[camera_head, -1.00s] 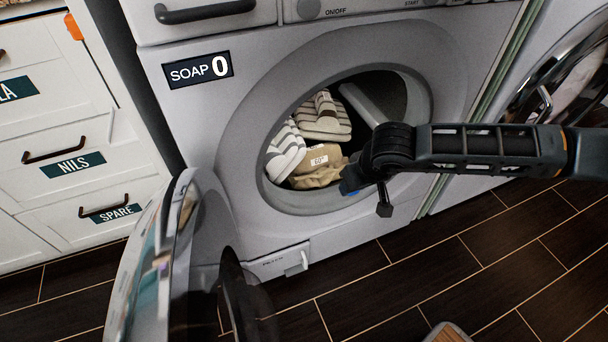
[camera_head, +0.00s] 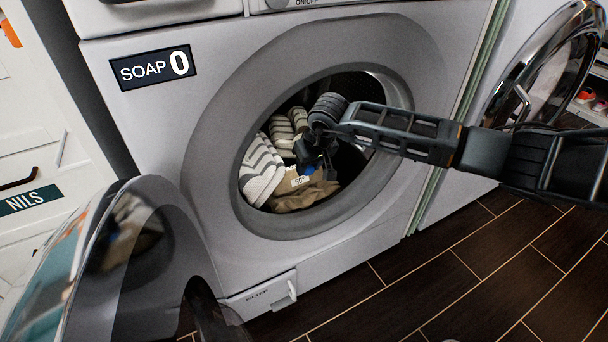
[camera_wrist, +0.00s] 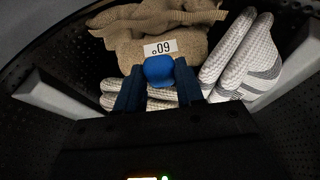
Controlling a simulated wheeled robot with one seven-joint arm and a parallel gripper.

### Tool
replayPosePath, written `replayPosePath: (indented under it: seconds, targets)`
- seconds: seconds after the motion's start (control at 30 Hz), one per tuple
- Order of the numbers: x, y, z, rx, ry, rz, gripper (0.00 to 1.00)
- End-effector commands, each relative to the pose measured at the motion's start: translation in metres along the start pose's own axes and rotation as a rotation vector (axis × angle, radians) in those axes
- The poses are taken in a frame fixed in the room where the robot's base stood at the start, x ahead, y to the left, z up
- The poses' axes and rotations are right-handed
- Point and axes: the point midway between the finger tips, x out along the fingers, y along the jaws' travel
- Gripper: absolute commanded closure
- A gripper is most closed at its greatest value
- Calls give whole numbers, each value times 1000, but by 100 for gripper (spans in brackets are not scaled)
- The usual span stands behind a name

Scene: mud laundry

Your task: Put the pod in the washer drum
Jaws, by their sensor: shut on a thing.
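My gripper (camera_wrist: 158,88) is inside the washer drum and shut on the blue pod (camera_wrist: 159,70). The pod sits between the two fingertips in the wrist view, in front of a tan cloth (camera_wrist: 150,22) with a white "60°" label. In the head view my gripper (camera_head: 308,165) reaches through the round opening of the washer (camera_head: 213,165). The drum (camera_wrist: 290,130) has dark perforated walls. I cannot tell whether the pod touches the laundry.
Striped grey-and-white items (camera_head: 262,170) lie in the drum beside the tan cloth (camera_head: 305,194). The washer's round door (camera_head: 110,260) stands open at the lower left. A second machine with an open door (camera_head: 535,65) is at the right.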

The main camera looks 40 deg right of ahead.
Motion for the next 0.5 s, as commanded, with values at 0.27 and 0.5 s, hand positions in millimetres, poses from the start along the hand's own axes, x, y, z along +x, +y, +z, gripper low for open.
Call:
replayPosePath:
  seconds: [0.27,0.5]
  targets:
    - [9,0,-20,0,0,1,92]
    - [40,-1,-11,3,-1,-3,92]
